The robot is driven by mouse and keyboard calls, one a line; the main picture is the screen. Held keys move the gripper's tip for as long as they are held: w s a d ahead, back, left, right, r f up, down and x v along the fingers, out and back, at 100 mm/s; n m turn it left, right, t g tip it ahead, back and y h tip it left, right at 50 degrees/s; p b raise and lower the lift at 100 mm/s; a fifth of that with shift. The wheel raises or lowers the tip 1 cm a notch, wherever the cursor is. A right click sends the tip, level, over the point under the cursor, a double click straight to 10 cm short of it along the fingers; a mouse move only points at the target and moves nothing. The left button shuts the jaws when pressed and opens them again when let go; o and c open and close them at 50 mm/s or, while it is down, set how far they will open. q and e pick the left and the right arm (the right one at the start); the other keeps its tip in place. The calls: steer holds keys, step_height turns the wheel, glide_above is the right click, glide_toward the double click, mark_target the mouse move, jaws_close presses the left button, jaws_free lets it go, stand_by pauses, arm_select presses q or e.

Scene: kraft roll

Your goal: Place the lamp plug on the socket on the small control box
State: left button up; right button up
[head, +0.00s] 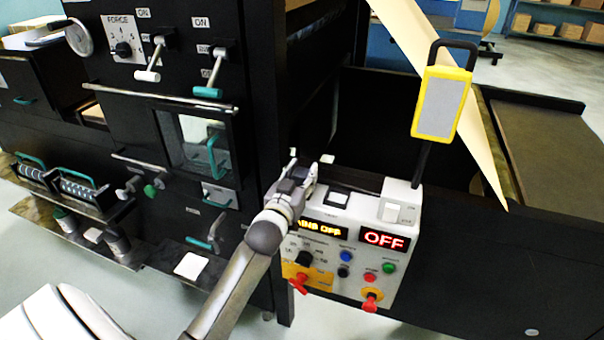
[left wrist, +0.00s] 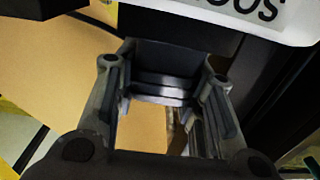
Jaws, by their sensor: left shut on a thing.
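The small control box (head: 328,250) is white with lit displays, knobs and buttons; one display reads OFF. A lamp with a yellow frame and grey panel (head: 440,104) stands on a black stem at the box's right end. A black square (head: 337,199) shows on the box top; I cannot tell whether it is the socket. My left gripper (head: 299,177) is at the box's top left corner. In the left wrist view its fingers are shut on a dark block with pale bands (left wrist: 160,86), seemingly the lamp plug. Its far end is hidden. My right gripper is not in view.
A black machine panel (head: 130,130) with levers and a small window stands left of the box. A hanging strip of kraft paper (head: 470,125) runs down behind the lamp. A dark ledge (head: 500,260) extends to the right. Shelves with cartons (head: 560,28) are far back.

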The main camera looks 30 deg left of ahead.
arm_select(q)
steer(key=o, duration=0.6)
steer(key=shift+f, duration=0.2)
steer(key=o, duration=0.4)
steer(key=shift+o, duration=0.2)
steer(key=shift+r, duration=0.2)
